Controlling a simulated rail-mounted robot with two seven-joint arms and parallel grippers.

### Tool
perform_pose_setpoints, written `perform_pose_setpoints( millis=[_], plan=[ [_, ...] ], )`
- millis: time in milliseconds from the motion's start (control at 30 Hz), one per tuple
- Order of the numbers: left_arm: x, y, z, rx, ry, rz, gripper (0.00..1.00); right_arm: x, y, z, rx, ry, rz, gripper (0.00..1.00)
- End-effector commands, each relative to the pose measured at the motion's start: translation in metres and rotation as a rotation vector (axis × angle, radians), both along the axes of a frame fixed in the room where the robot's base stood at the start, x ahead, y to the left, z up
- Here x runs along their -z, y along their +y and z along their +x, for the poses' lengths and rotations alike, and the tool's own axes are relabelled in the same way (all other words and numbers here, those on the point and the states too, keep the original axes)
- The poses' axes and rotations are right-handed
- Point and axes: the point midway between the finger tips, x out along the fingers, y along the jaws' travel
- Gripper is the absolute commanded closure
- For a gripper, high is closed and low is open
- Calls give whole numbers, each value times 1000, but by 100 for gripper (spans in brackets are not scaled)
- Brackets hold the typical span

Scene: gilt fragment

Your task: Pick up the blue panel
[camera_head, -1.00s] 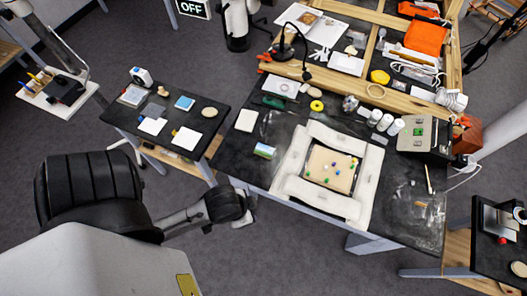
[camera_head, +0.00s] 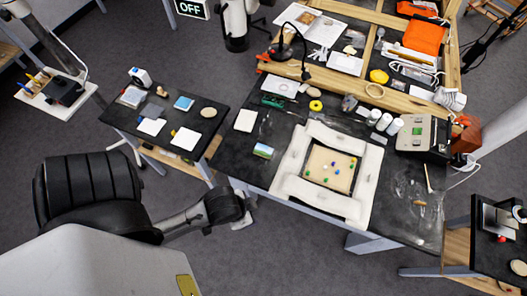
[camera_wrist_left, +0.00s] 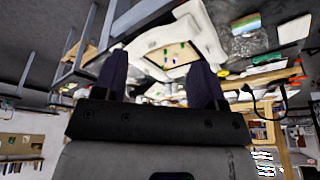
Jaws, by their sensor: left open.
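A small blue panel with a pale edge (camera_head: 184,103) lies flat on the dark side table at the left in the head view. A second small panel, blue and green (camera_head: 264,150), lies on the main dark table, left of the white padded frame. A greenish panel also shows in the left wrist view (camera_wrist_left: 247,24), right of that frame. My left gripper (camera_wrist_left: 160,78) is open in the wrist view, with its two dark fingers wide apart and nothing visible between them. My right gripper is not in view.
The white padded frame (camera_head: 290,187) surrounds a tan board with small colored pieces. White cards (camera_head: 187,138) and a round tan disc (camera_head: 209,112) lie on the side table. A black lamp (camera_head: 303,70), white jars and a grey box (camera_head: 423,136) crowd the main table.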

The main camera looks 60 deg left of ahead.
Motion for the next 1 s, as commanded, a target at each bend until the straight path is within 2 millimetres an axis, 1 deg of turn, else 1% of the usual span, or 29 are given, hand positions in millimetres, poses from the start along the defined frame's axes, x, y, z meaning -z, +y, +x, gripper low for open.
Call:
perform_pose_setpoints(
  millis=[33, 300, 367, 567, 633, 667, 767, 867, 900, 967, 1000],
  plan=[
    [0, 0, 0, 0, 0, 0, 30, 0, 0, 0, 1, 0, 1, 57],
    [0, 2, 0, 4, 0, 6, 5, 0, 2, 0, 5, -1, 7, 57],
    [0, 2, 0, 6, 1, 8, 0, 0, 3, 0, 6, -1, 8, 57],
    [1, 3, 0, 7, 0, 11, 0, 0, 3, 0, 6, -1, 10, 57],
    [2, 3, 7, 6, -15, 9, 0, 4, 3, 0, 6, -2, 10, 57],
    [3, 2, 12, 6, -29, 9, 0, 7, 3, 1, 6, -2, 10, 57],
    [5, 3, 41, 6, -102, 10, 0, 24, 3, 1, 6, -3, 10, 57],
    [0, 5, 85, 11, -221, 20, 0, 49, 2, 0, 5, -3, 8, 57],
    [-5, 5, 105, 18, -275, 25, 0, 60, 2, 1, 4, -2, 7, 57],
    [-14, 2, 132, 36, -359, 30, 0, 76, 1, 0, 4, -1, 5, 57],
    [-21, -1, 149, 51, -412, 35, 0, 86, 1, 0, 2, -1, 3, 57]
  ],
)
